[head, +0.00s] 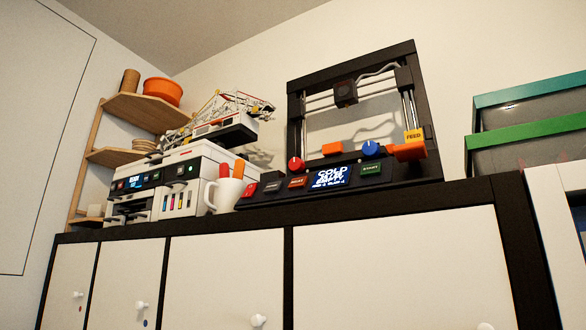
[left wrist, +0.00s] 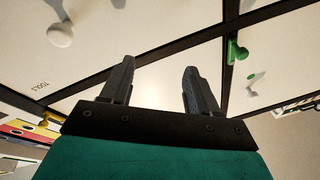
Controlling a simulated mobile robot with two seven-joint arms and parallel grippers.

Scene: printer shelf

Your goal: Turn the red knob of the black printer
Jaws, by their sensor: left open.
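The black printer (head: 335,181) is an open-frame machine standing on the dark cabinet top in the head view. Its red knob (head: 296,164) sits at the left of its base, by the left upright. A blue knob (head: 371,148) is further right, above a lit display (head: 331,177). My left gripper (left wrist: 158,75) shows only in the left wrist view, open and empty, with its two dark fingers apart in front of cabinet doors. The printer is not seen in that view. My right gripper is in neither view.
A white mug (head: 226,194) with orange-handled items stands just left of the black printer. A white printer (head: 165,183) is further left, beside wooden shelves (head: 147,108). Stacked bins with green lids (head: 530,138) are at the right. White cabinet doors (head: 390,262) with protruding knobs lie below.

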